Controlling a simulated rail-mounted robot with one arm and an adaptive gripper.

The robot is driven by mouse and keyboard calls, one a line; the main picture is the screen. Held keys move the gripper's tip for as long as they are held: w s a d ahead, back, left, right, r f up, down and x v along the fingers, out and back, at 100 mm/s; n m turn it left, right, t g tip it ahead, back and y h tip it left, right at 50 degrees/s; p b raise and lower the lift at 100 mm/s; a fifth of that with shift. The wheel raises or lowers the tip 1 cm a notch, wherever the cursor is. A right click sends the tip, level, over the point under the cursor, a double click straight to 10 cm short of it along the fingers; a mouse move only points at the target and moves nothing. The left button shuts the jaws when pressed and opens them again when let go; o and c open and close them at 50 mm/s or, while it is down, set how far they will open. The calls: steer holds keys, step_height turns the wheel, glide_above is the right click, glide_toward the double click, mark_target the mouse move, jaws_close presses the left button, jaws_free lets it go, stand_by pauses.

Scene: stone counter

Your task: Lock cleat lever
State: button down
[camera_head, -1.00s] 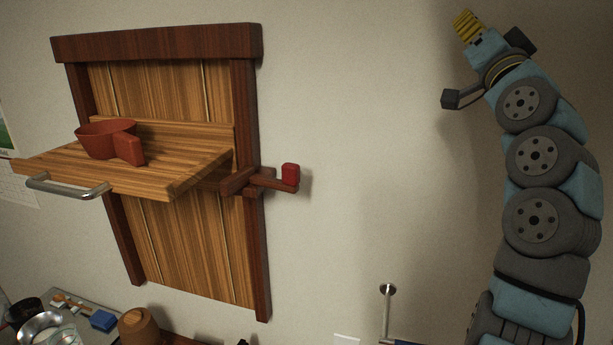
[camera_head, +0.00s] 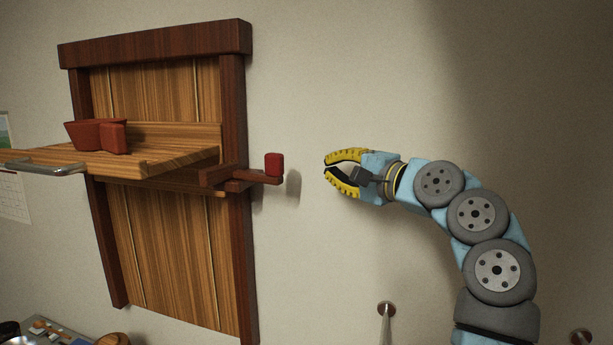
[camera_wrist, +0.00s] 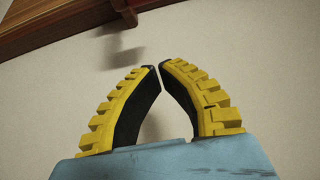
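The cleat lever (camera_head: 258,177) is a dark wooden bar with an upright red knob (camera_head: 274,164) at its end. It sticks out to the right from the cabinet frame's right post in the head view. My gripper (camera_head: 326,166) is to the right of the knob, apart from it, pointing left. Its yellow, black-padded fingers curve in to nearly meet at the tips, with nothing held. The wrist view shows the same fingers (camera_wrist: 155,67) with their tips almost together. Dark wood crosses that view's top left, and which part it is cannot be told fully.
The wall between knob and gripper is bare. A metal wall peg (camera_head: 386,315) is below my arm.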

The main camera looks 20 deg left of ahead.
steer(key=shift+a, duration=0.2)
steer(key=p+x, duration=0.2)
steer(key=x, duration=0.7)
steer(key=shift+w+a+f+p, duration=0.1)
steer(key=shift+w+a+p, duration=0.1)
steer(key=shift+a+p, duration=0.15)
steer(key=shift+s+a+p, duration=0.15)
steer(key=shift+s+p, duration=0.05)
steer(key=shift+s, duration=0.75)
steer(key=shift+s+a+p, duration=0.15)
steer(key=shift+s+p, duration=0.05)
steer(key=shift+s, duration=0.8)
